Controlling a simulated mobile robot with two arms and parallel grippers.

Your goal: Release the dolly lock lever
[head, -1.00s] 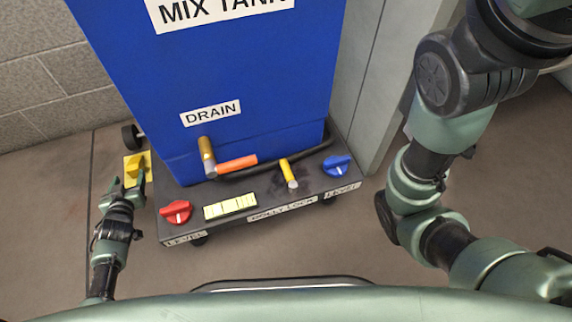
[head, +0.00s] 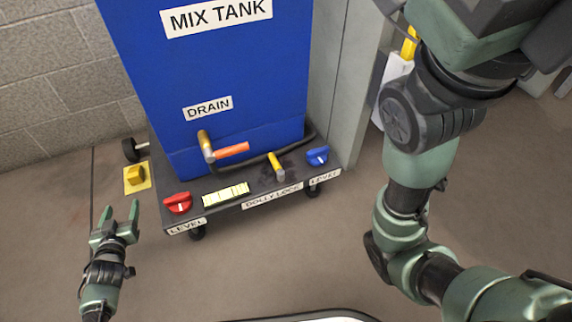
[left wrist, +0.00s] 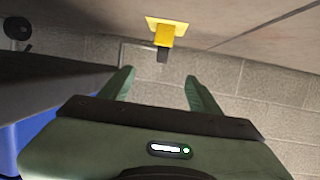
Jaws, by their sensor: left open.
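The dolly lock lever (head: 276,163) is a short yellow-handled lever on the dark dolly deck, just behind the "DOLLY LOCK" label (head: 272,195). It leans toward the front. My left gripper (head: 121,210) is open and empty, over the floor left of the dolly and well apart from the lever. In the left wrist view, its two spread fingers (left wrist: 160,86) have nothing between them. The lever cannot be made out there. My right arm comes in from the right, but its gripper is out of view.
The blue mix tank (head: 220,90) stands on the dolly. A drain valve with orange handle (head: 232,150), red level knob (head: 178,203) and blue level knob (head: 317,155) are near the lever. A yellow block on a plate (head: 137,177) is on the floor. Floor in front is clear.

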